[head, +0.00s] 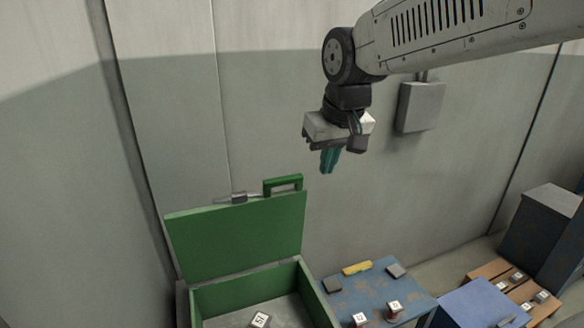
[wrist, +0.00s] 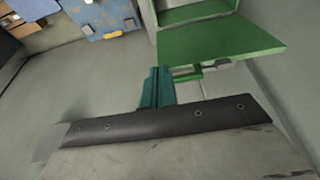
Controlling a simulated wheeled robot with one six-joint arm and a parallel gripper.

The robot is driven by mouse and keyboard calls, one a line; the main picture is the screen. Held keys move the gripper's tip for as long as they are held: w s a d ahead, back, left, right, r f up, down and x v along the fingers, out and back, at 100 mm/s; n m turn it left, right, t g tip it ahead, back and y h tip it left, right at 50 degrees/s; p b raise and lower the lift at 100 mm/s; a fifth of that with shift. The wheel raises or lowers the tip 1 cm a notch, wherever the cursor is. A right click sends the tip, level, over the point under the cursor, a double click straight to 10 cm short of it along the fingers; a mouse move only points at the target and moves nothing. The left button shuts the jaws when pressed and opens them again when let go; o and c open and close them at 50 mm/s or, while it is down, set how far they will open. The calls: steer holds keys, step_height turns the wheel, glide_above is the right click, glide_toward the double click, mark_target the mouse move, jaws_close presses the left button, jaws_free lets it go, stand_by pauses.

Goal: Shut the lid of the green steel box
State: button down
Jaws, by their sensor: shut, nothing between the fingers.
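The green steel box (head: 255,284) stands at the lower left of the head view, cut off by the bottom edge. Its lid (head: 240,236) stands up at the back, open. A green handle (head: 283,184) and a grey latch (head: 238,197) show at the lid's top edge. In the wrist view the lid (wrist: 222,45) is at the upper right, with its handle (wrist: 203,69) near the fingers. My gripper (head: 328,160) is shut and empty, in the air above and to the right of the lid. Its teal fingers (wrist: 158,88) show together in the wrist view.
A pale block marked with characters (head: 260,319) lies inside the box. A worn blue surface (head: 372,296) to the right bears a yellow bar (head: 357,267) and small blocks. A grey wall (head: 260,110) stands behind, with a small grey wall box (head: 421,106).

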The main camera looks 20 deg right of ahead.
steer(key=w+a+t, duration=0.1)
steer(key=w+t, duration=0.1)
steer(key=w, duration=1.4)
steer(key=f, duration=0.6)
steer(key=w+f, duration=0.1)
steer(key=f, duration=0.2)
steer(key=shift+f, duration=0.3)
